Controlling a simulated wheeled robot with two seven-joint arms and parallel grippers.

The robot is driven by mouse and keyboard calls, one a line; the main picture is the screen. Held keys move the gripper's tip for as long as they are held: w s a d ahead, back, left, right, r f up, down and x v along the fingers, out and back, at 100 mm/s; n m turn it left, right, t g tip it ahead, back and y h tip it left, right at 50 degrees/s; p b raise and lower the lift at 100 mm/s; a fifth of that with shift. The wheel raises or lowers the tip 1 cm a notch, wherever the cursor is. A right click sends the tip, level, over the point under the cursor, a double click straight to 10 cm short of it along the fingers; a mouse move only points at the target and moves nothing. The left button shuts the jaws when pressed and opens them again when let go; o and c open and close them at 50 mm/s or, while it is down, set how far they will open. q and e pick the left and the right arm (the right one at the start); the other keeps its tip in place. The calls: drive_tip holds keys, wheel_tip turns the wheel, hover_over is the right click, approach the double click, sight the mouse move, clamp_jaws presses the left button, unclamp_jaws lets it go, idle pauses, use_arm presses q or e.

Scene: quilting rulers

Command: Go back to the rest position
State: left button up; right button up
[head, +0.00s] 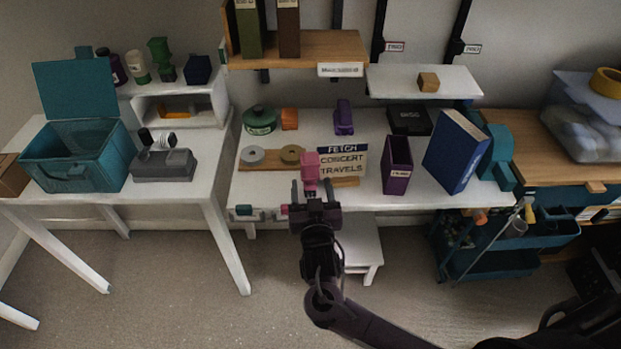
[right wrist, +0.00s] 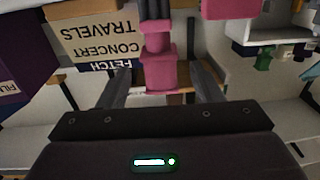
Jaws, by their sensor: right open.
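My right gripper (head: 312,188) is in front of the white table's front edge, at the middle of the head view. Its fingers are open and spread apart. A pink piece (head: 310,170) shows just beyond the fingertips in the head view. In the right wrist view, the pink piece (right wrist: 160,68) lies between the two fingers, with a visible gap on each side. I cannot tell what supports it. My left gripper is not in view.
The white table (head: 240,190) carries a sign reading "Fetch Concert Travels" (head: 342,163), a purple bin (head: 397,165) and a blue binder (head: 455,152). A teal basket (head: 75,158) stands on the left table. A white step stool (head: 358,240) is below. The floor at front left is clear.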

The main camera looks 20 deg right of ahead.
drive_tip(key=shift+v, duration=1.05)
